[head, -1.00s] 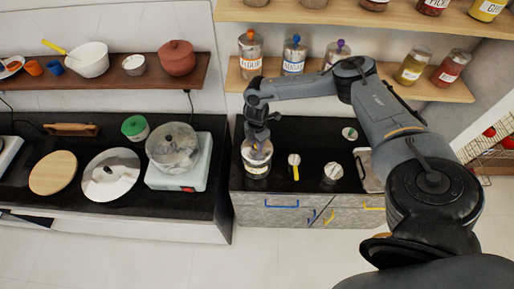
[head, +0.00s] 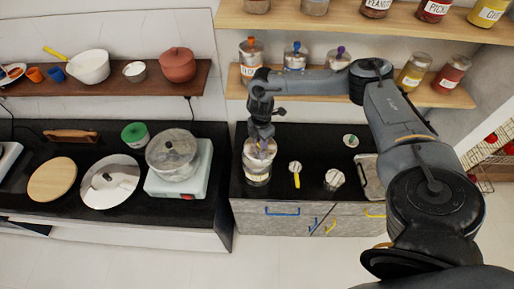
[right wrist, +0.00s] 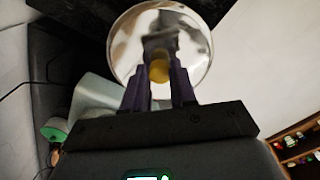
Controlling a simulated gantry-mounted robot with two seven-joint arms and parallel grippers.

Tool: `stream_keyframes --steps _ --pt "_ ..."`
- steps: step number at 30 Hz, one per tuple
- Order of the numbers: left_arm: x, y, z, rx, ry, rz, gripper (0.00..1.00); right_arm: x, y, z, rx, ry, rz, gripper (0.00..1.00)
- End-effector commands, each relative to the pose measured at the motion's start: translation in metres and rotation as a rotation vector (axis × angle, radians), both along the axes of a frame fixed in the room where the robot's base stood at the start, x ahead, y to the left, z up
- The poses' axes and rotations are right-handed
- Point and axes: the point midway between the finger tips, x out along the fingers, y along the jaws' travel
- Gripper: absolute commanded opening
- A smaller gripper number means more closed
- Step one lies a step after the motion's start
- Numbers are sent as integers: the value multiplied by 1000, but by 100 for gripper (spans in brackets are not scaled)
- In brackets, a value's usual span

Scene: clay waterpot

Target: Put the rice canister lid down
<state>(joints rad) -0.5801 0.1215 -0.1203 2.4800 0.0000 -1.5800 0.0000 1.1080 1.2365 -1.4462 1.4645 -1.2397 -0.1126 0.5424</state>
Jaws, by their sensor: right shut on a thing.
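My right gripper (head: 263,139) points down over the dark counter and is shut on the yellow knob (right wrist: 159,70) of the rice canister lid. The lid (right wrist: 125,50) is round and shiny, and fills the upper middle of the right wrist view. In the head view the lid (head: 250,153) shows just below the fingers. The rice canister (head: 257,180) stands under it on the counter's left part, mostly covered by the lid. The lid appears raised a little above the canister. My left gripper is not in view.
A yellow-handled spoon (head: 296,178) and a small jar (head: 334,178) are right of the canister. A lidded pot (head: 172,155) stands on a pale stove to the left, across a gap. Shelf jars (head: 294,60) stand behind my arm. Some bare counter lies around the small items.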

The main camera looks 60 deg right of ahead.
Motion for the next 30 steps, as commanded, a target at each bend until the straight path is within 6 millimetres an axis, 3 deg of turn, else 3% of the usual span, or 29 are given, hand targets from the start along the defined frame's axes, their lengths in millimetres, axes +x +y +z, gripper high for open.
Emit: stream_keyframes --steps 1,9,19,22,25,30 --pt "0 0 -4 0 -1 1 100 -9 -12 5 -4 0 -6 0" --pt "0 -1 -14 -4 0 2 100 -40 -53 36 -3 1 -4 0" --pt "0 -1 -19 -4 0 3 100 -57 -78 59 -1 -1 -1 0" --pt "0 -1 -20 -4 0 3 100 -49 -73 64 1 -1 12 0" --pt "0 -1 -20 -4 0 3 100 -32 -56 66 2 -3 47 0" --pt "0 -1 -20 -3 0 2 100 11 -3 65 0 -6 146 0"
